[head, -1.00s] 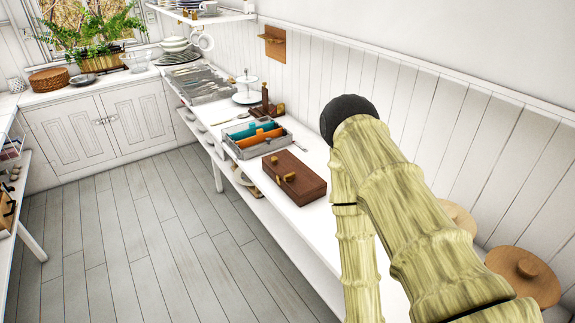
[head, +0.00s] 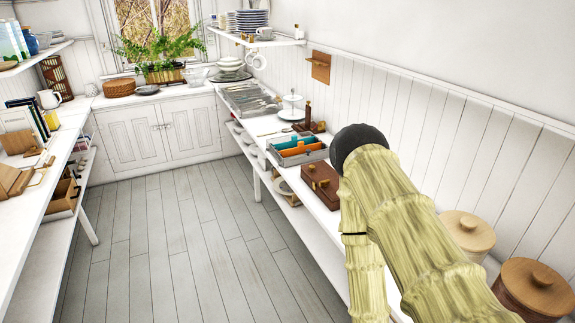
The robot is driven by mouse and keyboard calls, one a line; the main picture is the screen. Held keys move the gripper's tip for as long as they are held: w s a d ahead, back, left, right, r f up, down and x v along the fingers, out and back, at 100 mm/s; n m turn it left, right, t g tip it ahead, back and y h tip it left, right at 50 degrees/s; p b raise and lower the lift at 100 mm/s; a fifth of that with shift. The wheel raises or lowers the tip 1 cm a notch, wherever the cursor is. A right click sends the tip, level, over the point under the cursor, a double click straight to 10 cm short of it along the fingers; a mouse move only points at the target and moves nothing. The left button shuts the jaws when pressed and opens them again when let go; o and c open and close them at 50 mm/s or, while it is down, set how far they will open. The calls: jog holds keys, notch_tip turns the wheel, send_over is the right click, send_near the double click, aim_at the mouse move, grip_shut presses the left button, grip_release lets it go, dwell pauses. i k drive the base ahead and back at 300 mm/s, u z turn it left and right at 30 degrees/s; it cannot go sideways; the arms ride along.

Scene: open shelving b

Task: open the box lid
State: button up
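A dark brown wooden box (head: 321,184) with a lid and small knob-like fittings on its near-left side stands on the white counter at the right. Its lid looks shut. My arm rises from the lower right and partly covers the box's right end. My gripper is not visible, so its state and its distance from the box cannot be seen. Another wooden box (head: 14,180) shows at the left edge on the left counter, with a lighter wooden piece beside it.
Lidded round wooden canisters (head: 466,232) stand at the right. A white left counter (head: 40,205) holds books and wooden items. The grey floor (head: 190,250) between the counters is clear.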

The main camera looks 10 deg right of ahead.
aim_at(318, 171)
jog(key=u, duration=0.35)
jog(key=i, duration=0.95)
jog(key=z, duration=0.05)
